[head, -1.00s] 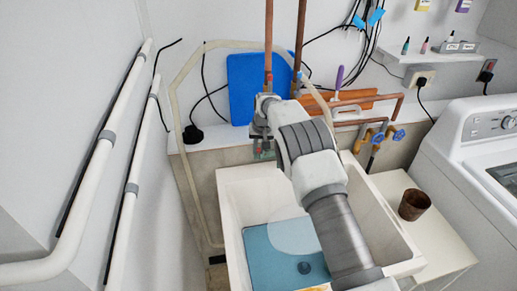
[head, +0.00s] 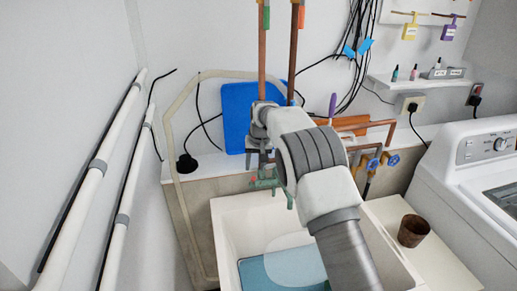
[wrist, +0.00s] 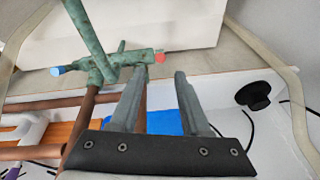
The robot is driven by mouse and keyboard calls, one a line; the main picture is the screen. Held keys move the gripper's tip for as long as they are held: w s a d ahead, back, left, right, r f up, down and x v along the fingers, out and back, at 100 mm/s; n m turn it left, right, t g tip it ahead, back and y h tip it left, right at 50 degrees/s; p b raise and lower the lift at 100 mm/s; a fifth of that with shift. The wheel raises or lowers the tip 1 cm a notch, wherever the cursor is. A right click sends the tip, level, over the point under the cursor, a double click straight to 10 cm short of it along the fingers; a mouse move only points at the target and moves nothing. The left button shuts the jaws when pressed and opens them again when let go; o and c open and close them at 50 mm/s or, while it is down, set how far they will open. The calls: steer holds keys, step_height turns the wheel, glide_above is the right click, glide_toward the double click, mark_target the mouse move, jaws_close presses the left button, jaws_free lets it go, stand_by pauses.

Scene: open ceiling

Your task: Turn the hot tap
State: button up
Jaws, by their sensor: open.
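The tap (wrist: 108,62) is a weathered green metal fitting with a long spout, mounted above the sink. Its red-ended hot handle (wrist: 159,57) and blue-ended cold handle (wrist: 57,70) show in the wrist view. In the head view the tap (head: 270,184) is partly hidden by my arm, with the red end (head: 253,180) showing on its left. My gripper (wrist: 160,73) is open and empty. In the wrist view its fingertips spread to either side of the red end, just short of it in the picture; whether they touch the tap I cannot tell.
A white sink (head: 228,222) with a blue board (head: 262,272) in it lies below. A blue panel (head: 238,108) leans on the back wall beside copper pipes (head: 262,55). Blue valve wheels (head: 392,160) and a brown pot (head: 412,230) are right; a washing machine stands far right.

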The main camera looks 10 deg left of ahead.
steer(key=b+v, duration=0.1)
steer(key=v, duration=0.9)
steer(key=shift+s, duration=0.1)
steer(key=s+d+r+m+t, duration=0.1)
steer(key=s+d+r, duration=0.65)
steer(key=d, duration=0.25)
steer(key=s+d+r+m+t, duration=0.1)
steer(key=s+d+r, duration=0.6)
steer(key=s+d, duration=0.25)
steer(key=s+d+f, duration=0.2)
steer(key=s+d, duration=0.1)
steer(key=s, duration=0.4)
steer(key=s+d+f+h, duration=0.1)
steer(key=s+d+f, duration=0.1)
steer(key=s+d, duration=0.2)
steer(key=s+d+f+m+t, duration=0.1)
steer(key=s+d+f, duration=0.1)
steer(key=s, duration=0.9)
steer(key=shift+d+h, duration=0.4)
steer(key=shift+d, duration=0.25)
